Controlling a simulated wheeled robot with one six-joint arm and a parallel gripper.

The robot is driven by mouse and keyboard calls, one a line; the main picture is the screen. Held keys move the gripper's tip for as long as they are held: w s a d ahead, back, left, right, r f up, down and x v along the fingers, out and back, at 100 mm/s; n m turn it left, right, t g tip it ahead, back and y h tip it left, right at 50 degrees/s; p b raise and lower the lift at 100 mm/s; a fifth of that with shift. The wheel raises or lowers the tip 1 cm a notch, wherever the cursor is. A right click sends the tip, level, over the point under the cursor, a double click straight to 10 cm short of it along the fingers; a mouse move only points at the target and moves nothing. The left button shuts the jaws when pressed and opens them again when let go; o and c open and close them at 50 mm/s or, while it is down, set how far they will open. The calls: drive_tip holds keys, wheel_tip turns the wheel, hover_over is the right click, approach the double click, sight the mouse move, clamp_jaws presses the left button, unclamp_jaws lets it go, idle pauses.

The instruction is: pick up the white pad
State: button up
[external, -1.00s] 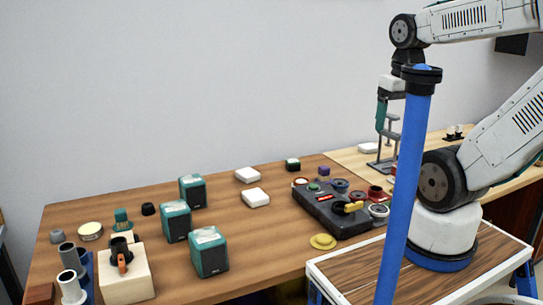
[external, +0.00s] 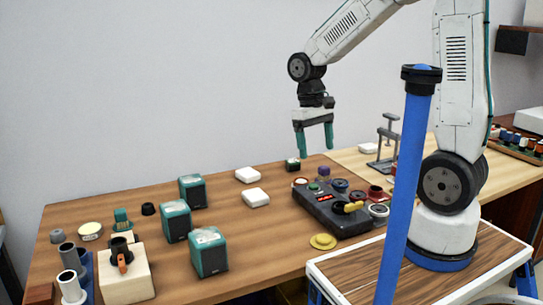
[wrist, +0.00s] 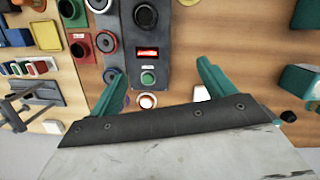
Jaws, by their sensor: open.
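Three white pads show in the external view. One pad (external: 247,175) lies at the middle back of the brown table, a second pad (external: 256,198) lies just in front of it, and a third pad (external: 368,148) lies farther right beside a grey stand. My gripper (external: 316,150) is open and empty, pointing down above the table, to the right of the first two pads. In the wrist view my gripper (wrist: 160,82) has its teal fingers apart over a dark control box.
The dark control box (external: 322,219) with knobs and buttons stands right of the pads. Several teal boxes (external: 208,257) stand to their left. A yellow disc (external: 322,242) lies at the front. A blue post (external: 404,190) rises in the foreground.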

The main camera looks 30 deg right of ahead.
drive_tip(key=w+a+f, duration=0.9)
drive_tip(key=a+f, duration=0.1)
drive_tip(key=m+t, duration=0.2)
hover_over(255, 194)
drive_tip(key=shift+s+a+f+y, duration=0.2)
drive_tip(key=shift+y, duration=0.1)
drive_tip(key=shift+f, duration=0.15)
drive_tip(key=f, duration=0.7)
drive_tip(key=shift+w+d+f, duration=0.15)
drive_tip(key=shift+d+f, duration=0.05)
drive_tip(key=c, duration=1.1)
